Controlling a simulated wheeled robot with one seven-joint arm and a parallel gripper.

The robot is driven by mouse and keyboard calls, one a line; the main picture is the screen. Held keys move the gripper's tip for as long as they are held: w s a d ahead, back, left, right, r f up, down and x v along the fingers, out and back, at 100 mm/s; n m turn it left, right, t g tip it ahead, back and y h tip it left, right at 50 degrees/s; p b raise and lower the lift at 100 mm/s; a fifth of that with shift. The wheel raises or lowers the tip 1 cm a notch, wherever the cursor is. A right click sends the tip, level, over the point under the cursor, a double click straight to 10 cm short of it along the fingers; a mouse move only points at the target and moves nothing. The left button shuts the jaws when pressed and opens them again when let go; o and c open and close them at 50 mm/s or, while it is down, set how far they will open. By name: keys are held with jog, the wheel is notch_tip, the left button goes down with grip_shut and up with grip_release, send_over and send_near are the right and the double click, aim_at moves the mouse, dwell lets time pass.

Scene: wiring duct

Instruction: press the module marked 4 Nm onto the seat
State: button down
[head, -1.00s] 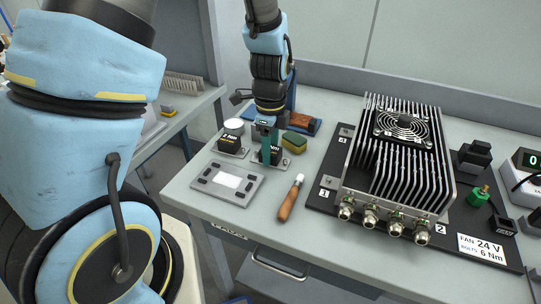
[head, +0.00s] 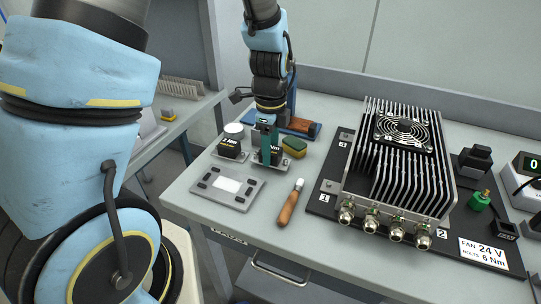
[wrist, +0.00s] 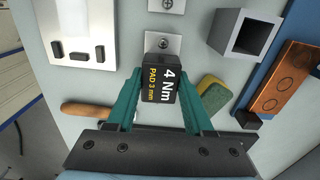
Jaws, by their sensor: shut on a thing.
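The black module marked 4 Nm, PAD 3 mm (wrist: 161,86) is between the green fingers of my gripper (wrist: 158,90). My gripper is shut on it from both sides. In the head view the gripper (head: 266,142) points down, and its finger hides part of the module (head: 276,152). The module is at a small metal base with a tab (wrist: 163,43); I cannot tell whether it touches it. A grey plate with a white rectangle and black pads (head: 227,186) lies nearer the table front; it also shows in the wrist view (wrist: 75,22). No seat is clearly identifiable.
A second module marked 2 Nm (head: 231,147) stands close to the left. A yellow-green sponge (head: 294,147) and a wooden-handled tool (head: 289,205) lie to the right. The finned heatsink unit (head: 400,170) stands on a dark board farther right. The table front corner is clear.

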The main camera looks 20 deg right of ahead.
jog(key=r+b, duration=0.1)
jog(key=r, duration=0.7)
jog(key=shift+a+b, duration=0.2)
jog(key=shift+b, duration=0.2)
jog(key=s+a+b, duration=0.3)
jog(key=a+b, duration=0.3)
jog(key=a, duration=0.5)
jog(key=shift+s+a+f+b, duration=0.15)
jog(key=shift+s+a+b, duration=0.2)
jog(key=shift+s+a, duration=0.05)
jog(key=shift+f, duration=0.1)
jog(key=shift+f+b, duration=1.9)
jog(key=shift+f, duration=0.9)
jog(key=shift+f+b, duration=0.35)
jog(key=shift+f, duration=0.8)
jog(key=shift+c, duration=1)
grip_release()
